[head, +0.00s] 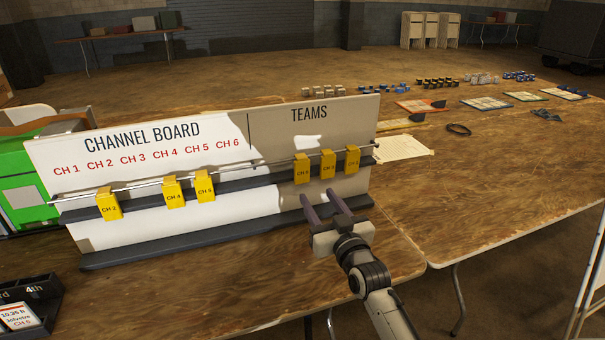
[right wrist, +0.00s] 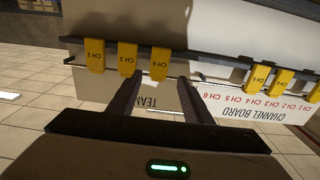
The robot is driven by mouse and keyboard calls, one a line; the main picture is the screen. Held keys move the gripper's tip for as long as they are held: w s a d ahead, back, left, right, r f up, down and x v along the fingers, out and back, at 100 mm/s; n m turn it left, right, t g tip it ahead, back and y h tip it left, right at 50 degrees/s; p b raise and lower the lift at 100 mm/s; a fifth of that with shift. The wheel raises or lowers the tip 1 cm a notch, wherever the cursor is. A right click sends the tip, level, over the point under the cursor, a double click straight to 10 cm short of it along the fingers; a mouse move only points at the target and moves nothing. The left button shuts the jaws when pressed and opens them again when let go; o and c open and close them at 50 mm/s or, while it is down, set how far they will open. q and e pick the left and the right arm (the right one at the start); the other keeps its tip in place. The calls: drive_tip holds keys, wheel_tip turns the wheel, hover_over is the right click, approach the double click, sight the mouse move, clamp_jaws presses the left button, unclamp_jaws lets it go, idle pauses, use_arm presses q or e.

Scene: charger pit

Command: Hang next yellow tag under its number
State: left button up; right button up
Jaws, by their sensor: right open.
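The white channel board (head: 150,215) stands on the wooden table, with red numbers CH 1 to CH 6 at left and TEAMS at right. Yellow tags CH 2 (head: 109,205), CH 4 (head: 174,193) and CH 5 (head: 205,187) hang on the rail below their numbers. Tags CH 6 (head: 302,169), CH 3 (head: 328,164) and CH 1 (head: 352,158) hang under TEAMS. My right gripper (head: 320,197) is open and empty, just in front of and below these. In the right wrist view, the CH 6 tag (right wrist: 158,64) lies between and beyond its fingertips (right wrist: 160,85). My left gripper is out of view.
A dark ledge (head: 250,230) runs along the board's foot. A green case (head: 35,170) stands behind the board at left, and a dark card holder (head: 40,290) is at front left. Small blocks and trays lie at the back right.

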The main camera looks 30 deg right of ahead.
sight(303, 168)
drive_tip(key=b+x, duration=0.1)
drive_tip(key=x, duration=0.1)
drive_tip(key=b+x, duration=0.3)
drive_tip(key=x, duration=0.1)
drive_tip(key=shift+w+d+f+b, duration=0.2)
drive_tip(key=shift+w+f+b, duration=0.05)
drive_tip(key=shift+b, duration=0.15)
drive_tip(key=x, duration=0.2)
drive_tip(key=b+x, duration=0.1)
drive_tip(key=x, duration=0.2)
drive_tip(key=shift+w+r+b, duration=0.25)
drive_tip(key=shift+b, duration=0.05)
drive_tip(key=shift+w+d, duration=0.15)
drive_tip(key=shift+w, duration=0.2)
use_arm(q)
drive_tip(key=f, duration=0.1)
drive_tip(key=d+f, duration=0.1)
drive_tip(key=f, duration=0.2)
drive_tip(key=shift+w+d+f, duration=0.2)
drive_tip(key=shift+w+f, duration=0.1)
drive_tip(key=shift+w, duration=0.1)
use_arm(e)
drive_tip(key=shift+r, duration=0.1)
